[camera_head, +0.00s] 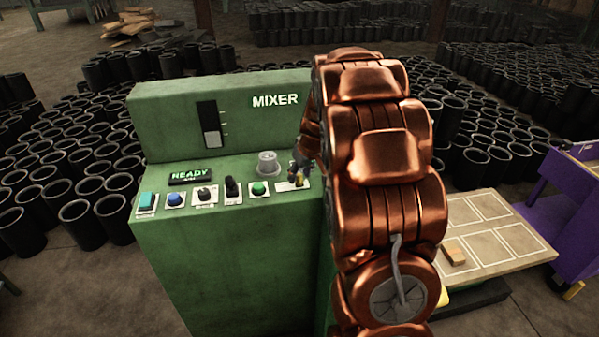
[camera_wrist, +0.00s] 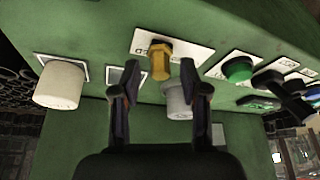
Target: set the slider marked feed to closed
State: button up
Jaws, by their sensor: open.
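The green mixer cabinet (camera_head: 230,265) has one visible slider (camera_head: 207,110) on its upright back panel. It is a black vertical slot with tick marks at its right and a pale handle (camera_head: 212,139) near the bottom. I cannot read a feed or closed marking. My gripper (camera_head: 301,166) is low over the right end of the sloping control panel, right of and below the slider, and apart from it. In the wrist view its two dark fingers are spread, with a brass-coloured knob (camera_wrist: 160,62) just beyond them. Nothing is visibly held.
The panel also has a pale round cap (camera_head: 267,163), a green button (camera_head: 259,188), a black lever (camera_head: 232,187), a selector knob (camera_head: 205,193), a blue button (camera_head: 175,199) and a teal switch (camera_head: 146,202). A tray table (camera_head: 510,250) stands right. Black sleeves crowd the floor.

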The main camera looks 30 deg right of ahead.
jog(key=shift+w+f, duration=0.25)
jog(key=shift+f, duration=0.25)
jog(key=shift+c, duration=0.2)
grip_shut()
